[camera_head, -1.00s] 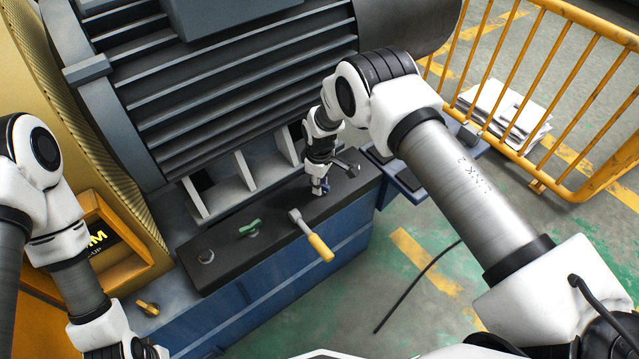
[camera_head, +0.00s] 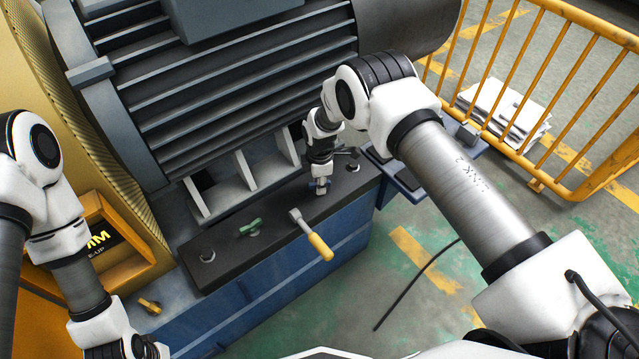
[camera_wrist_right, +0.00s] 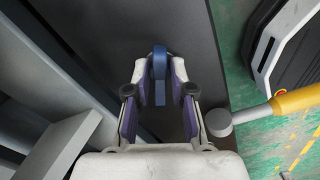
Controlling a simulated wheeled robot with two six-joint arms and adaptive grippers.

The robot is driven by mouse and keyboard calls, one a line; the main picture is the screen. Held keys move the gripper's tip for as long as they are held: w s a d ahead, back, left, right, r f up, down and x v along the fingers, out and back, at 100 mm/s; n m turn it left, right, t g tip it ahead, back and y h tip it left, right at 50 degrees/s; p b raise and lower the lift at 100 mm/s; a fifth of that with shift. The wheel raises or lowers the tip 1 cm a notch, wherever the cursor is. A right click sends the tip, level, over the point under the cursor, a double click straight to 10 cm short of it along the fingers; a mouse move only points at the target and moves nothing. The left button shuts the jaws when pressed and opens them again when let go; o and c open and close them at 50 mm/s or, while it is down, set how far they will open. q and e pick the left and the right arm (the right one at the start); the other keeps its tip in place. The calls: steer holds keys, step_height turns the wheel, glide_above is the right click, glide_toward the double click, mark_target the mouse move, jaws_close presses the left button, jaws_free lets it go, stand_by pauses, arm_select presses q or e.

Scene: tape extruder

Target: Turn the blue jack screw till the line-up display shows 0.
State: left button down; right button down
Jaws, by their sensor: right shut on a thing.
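The blue jack screw (camera_wrist_right: 159,75) stands on the dark top plate of the machine base, with its flat blue head upright between my right gripper's fingers. My right gripper (camera_head: 321,189) points down and is shut on that head; its purple-sided fingers (camera_wrist_right: 159,95) flank the blue head in the wrist view. In the head view only a little blue (camera_head: 320,186) shows at the fingertips. The line-up display (camera_head: 103,240) is on the yellow box at left; "MM" and "E-UP" are readable, but its number is hidden behind my left arm. My left gripper (camera_head: 142,349) is partly cut off at the bottom edge.
The ribbed motor (camera_head: 230,90) rises behind. A yellow railing (camera_head: 560,90) stands at right.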

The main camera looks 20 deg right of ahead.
steer(key=shift+f+n, duration=0.1)
steer(key=shift+n, duration=0.7)
steer(key=shift+s+n, duration=0.1)
steer(key=shift+n, duration=1)
steer(key=c, duration=1.1)
jaws_free()
steer(key=shift+n, duration=0.4)
step_height(320, 180, up, 8)
steer(key=p, duration=0.6)
